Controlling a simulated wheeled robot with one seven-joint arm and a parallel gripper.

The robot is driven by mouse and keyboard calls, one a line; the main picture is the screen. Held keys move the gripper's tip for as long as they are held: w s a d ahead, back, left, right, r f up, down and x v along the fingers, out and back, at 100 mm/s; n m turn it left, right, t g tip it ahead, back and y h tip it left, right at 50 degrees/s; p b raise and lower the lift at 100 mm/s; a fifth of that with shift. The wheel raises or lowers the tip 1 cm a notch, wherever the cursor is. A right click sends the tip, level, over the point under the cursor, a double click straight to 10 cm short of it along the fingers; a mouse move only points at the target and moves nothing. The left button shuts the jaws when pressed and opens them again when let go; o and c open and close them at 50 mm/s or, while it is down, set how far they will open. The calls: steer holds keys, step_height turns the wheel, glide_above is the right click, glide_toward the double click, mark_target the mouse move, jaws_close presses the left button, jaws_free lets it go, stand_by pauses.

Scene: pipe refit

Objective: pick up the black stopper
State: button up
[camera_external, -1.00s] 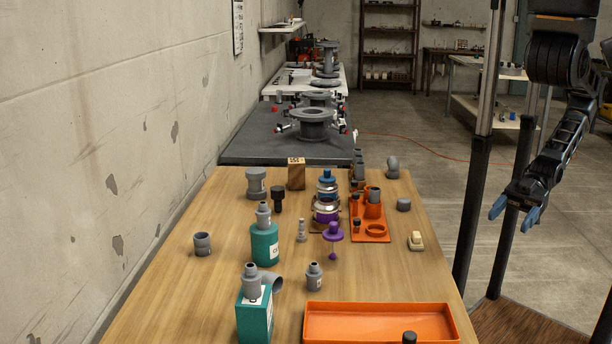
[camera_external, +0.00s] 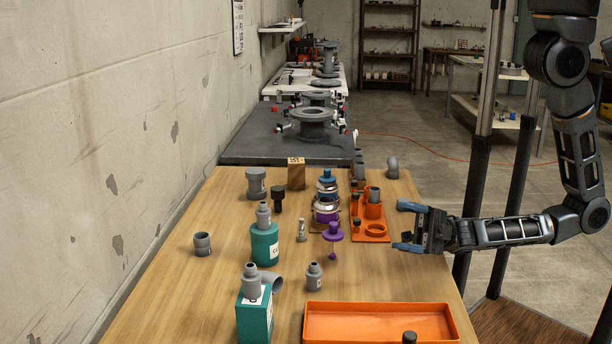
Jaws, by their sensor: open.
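A black stopper-like piece (camera_external: 278,199) with a wide head and narrower stem stands upright on the left half of the wooden table (camera_external: 180,290). Another dark round-topped piece (camera_external: 409,338) shows at the bottom edge, by the orange tray's front wall; I cannot tell which one is the black stopper. My gripper (camera_external: 407,227) reaches in from the right over the table's right edge, blue fingertips apart, nothing between them. It is well to the right of the upright black piece and beyond the orange tray.
An empty orange tray (camera_external: 380,307) lies in front. An orange rack (camera_external: 372,239) with fittings stands just left of my gripper. Teal bottles (camera_external: 265,246), a purple plunger-like piece (camera_external: 333,235) and grey fittings crowd the middle. The table's left front is clear.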

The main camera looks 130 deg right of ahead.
steer(key=w+d+r+n+y, duration=0.1)
steer(key=w+d+n, duration=0.2)
steer(key=d+n, duration=0.3)
steer(key=w+d+r+n+y, duration=0.1)
steer(key=w+d+r+n, duration=0.15)
steer(key=d, duration=0.65)
steer(key=n+g+b, duration=0.5)
steer(key=n+g, duration=0.4)
steer(key=n, duration=0.6)
glide_above(279, 188)
steer(key=s, duration=0.2)
steer(key=shift+y, duration=0.4)
steer(key=f, duration=0.5)
steer(key=shift+w, duration=0.25)
steer(key=shift+d+f+p, duration=0.1)
steer(key=shift+f+p, duration=0.25)
steer(key=shift+f, duration=1.55)
step_height(279, 188, down, 3)
steer(key=shift+r, duration=0.2)
steer(key=shift+x, duration=1.1)
steer(key=shift+w+f, duration=0.3)
steer(key=shift+f, duration=0.05)
steer(key=shift+c, duration=0.4)
